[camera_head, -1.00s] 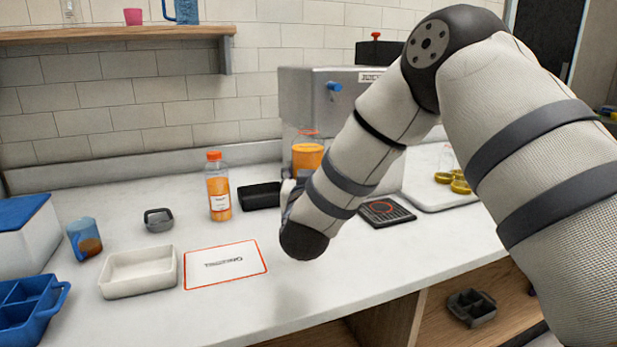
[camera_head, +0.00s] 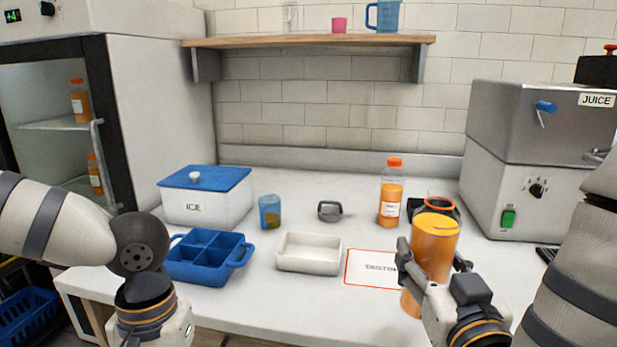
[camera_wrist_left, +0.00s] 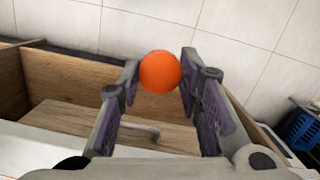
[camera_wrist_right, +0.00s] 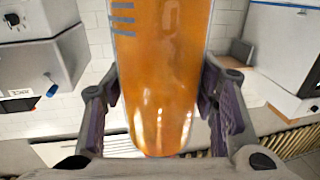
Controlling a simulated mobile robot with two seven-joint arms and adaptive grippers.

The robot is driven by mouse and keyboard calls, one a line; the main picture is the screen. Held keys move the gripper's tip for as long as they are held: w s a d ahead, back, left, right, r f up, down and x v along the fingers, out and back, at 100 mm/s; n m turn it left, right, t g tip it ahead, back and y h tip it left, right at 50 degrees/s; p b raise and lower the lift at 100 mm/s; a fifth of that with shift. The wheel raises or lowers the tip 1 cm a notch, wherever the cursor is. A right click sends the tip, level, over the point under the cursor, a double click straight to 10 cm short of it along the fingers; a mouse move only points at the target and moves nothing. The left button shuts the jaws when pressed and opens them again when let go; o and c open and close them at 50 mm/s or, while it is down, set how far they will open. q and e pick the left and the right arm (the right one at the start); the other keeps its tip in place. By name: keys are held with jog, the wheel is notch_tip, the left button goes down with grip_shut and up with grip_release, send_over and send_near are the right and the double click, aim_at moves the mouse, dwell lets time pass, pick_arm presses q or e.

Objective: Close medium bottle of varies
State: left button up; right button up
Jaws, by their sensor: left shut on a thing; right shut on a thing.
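A clear bottle (camera_head: 436,245) filled with orange juice is in my right gripper (camera_head: 432,268), above the counter's front edge. An orange ring shows at its top, and I see no cap there. The bottle (camera_wrist_right: 160,75) also fills the middle of the right wrist view, between the fingers. My left gripper (camera_wrist_left: 160,85) is shut on a round orange piece that looks like a cap (camera_wrist_left: 160,72). In the head view only the left arm and wrist show at lower left; the fingers are hidden. The two grippers are well apart.
A capped juice bottle (camera_head: 391,195) stands at the back of the counter. A white tray (camera_head: 308,266), blue divided tray (camera_head: 190,276), ice box (camera_head: 206,210), blue cup (camera_head: 269,212) and white mat (camera_head: 366,283) lie left of the bottle. The juicer (camera_head: 530,160) is on the right.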

pick_arm(q)
jog(key=shift+d+f, duration=0.1)
jog(key=shift+d, duration=0.1)
pick_arm(e)
jog(key=shift+s+a+r, duration=0.1)
jog(key=shift+s+a, duration=0.05)
jog(key=shift+s, duration=0.05)
jog(key=s+a+f+n+g+y, duration=0.2)
jog(key=s+a+f+n+y, duration=0.1)
jog(key=a+f+n+y, duration=0.1)
jog(key=s+a+f+n+g+y, duration=0.2)
jog(key=s+a+f+n+y, duration=0.2)
jog(key=a+f+y, duration=0.3)
jog(key=shift+a+f+y, duration=0.3)
jog(key=shift+a+f, duration=0.35)
jog(key=shift+a, duration=0.25)
